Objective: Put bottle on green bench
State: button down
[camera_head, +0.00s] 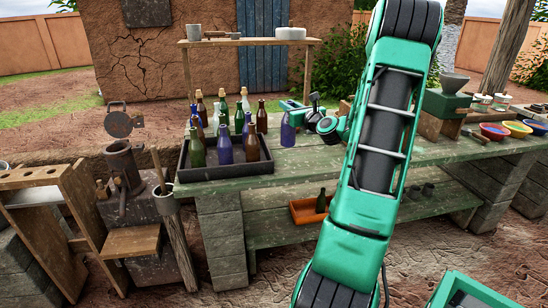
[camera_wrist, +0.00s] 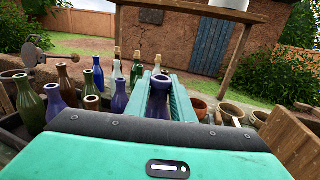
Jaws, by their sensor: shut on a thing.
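A purple-blue bottle (camera_head: 287,130) is upright in my gripper (camera_head: 291,106), to the right of the tray of bottles. In the wrist view the same bottle (camera_wrist: 158,98) stands between the two green fingers of my gripper (camera_wrist: 160,88), which are shut on it. The green bench (camera_head: 308,161) has a worn green plank top and runs under the tray and behind my arm. The bottle's base shows close over or on the bench top; I cannot tell whether it touches. My arm hides the bench's middle.
A dark tray (camera_head: 226,174) holds several bottles on the bench's left end. An orange bin (camera_head: 303,213) with a dark bottle is on the lower shelf. Colourful bowls (camera_head: 494,131) stand at the right. Bare bench top shows just right of the tray.

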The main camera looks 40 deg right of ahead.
aim_at(285, 129)
jog(key=shift+w+a+f, duration=0.15)
jog(key=shift+f, duration=1.45)
jog(key=shift+w+a+f, duration=0.1)
jog(key=shift+f, duration=1.55)
jog(key=shift+w+a+f, duration=0.15)
jog(key=shift+f, duration=1.45)
jog(key=c, duration=1.5)
grip_release()
jog(key=shift+c, duration=0.2)
